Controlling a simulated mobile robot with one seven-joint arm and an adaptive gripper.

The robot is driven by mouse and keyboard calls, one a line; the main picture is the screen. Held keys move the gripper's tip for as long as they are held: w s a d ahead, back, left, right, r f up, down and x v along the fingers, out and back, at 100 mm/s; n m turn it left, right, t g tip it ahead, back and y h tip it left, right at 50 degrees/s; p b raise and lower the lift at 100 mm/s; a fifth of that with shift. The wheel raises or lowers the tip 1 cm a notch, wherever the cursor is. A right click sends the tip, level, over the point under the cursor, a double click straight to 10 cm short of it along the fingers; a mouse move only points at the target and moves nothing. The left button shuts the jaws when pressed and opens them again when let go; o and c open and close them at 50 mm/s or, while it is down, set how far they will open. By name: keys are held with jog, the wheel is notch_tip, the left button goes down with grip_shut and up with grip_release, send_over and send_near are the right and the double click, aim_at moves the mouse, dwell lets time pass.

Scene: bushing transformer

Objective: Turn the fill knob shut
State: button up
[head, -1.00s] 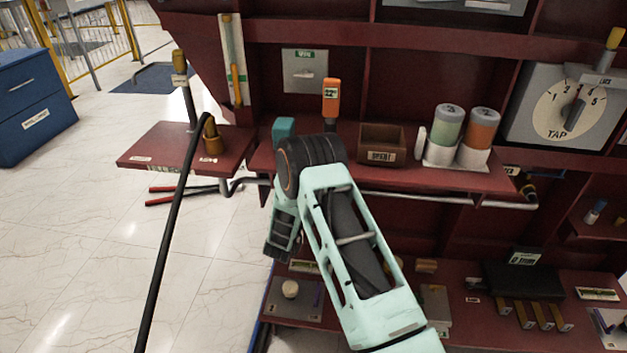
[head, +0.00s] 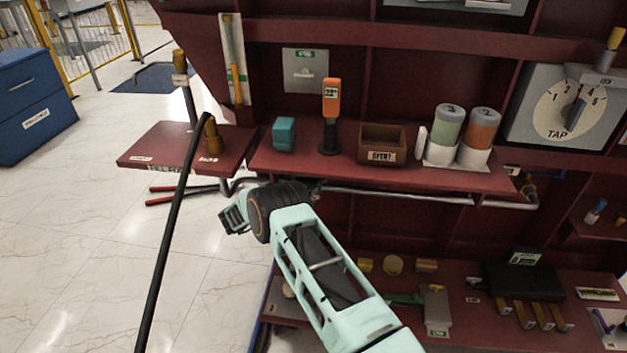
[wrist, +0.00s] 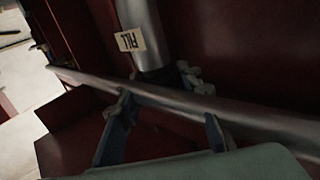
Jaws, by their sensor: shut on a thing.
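In the wrist view, a vertical grey pipe with a FILL label (wrist: 130,40) comes down to a pale lobed knob (wrist: 193,78). A horizontal grey pipe (wrist: 255,118) crosses in front of it. The two dark blue fingers of my gripper (wrist: 167,112) stand apart, with tips up at the horizontal pipe, left and right of the vertical pipe's lower end. The contact is largely hidden. In the head view my wrist (head: 275,205) is below the shelf's front edge, and the fingertips and knob cannot be made out.
The dark red shelf (head: 350,174) above my wrist holds a teal block (head: 284,134), an orange-topped tool (head: 331,110), a brown box (head: 382,144) and two canisters. A long black hose (head: 168,250) hangs at left. A lower shelf holds several small items.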

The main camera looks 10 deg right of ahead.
jog(key=shift+r+m+g, duration=0.1)
jog(key=shift+m+g, duration=0.2)
jog(key=shift+g, duration=0.2)
jog(key=o, duration=1.2)
jog(key=shift+c, duration=0.2)
jog(key=v, duration=1.2)
jog(key=shift+f, duration=0.25)
